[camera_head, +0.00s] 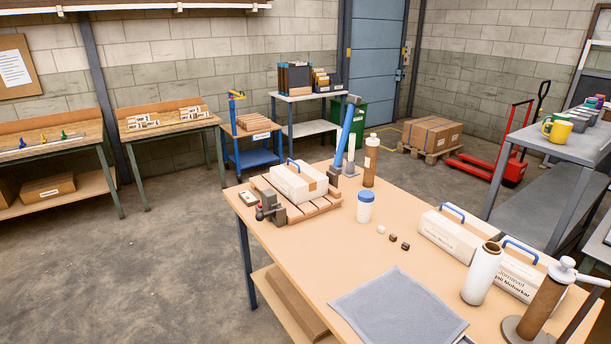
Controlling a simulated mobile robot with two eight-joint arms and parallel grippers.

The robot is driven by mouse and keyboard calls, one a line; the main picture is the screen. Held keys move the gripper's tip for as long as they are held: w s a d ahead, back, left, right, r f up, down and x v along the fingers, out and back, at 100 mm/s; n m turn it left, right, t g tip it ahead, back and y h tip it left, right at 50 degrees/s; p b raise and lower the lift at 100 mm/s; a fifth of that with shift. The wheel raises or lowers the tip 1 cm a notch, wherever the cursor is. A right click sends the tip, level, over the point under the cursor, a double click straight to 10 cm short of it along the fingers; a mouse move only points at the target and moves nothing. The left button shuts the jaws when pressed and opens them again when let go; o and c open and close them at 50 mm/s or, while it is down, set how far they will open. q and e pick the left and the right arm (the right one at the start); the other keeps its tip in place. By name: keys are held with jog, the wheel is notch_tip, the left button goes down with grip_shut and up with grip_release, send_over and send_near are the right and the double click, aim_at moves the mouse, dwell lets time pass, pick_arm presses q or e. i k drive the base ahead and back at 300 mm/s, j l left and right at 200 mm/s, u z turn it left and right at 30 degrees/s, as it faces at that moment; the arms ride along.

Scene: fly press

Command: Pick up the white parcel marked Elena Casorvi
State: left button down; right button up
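Three white parcels with blue handles are on the wooden table. A second parcel (450,235) lies at the right, with printed text too small to read. A third parcel (518,275) lies in front of it, partly hidden by a white cylinder; its printed text seems to end in "Moharkar". I cannot make out "Elena Casorvi" on any of them. Neither of my grippers is in view.
The slatted base (318,207) has a small vise (270,208) at its corner. A blue-lidded jar (365,206), a brown bottle (371,160), small blocks (393,238), a grey cloth (398,312), a white cylinder (482,273) and a brown cylinder (541,305) stand or lie around the table.

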aim_at(300, 182)
jog(key=i+j+z, duration=0.2)
jog(key=i, duration=0.4)
jog(key=i+j+z, duration=0.25)
jog(key=i+j, duration=0.3)
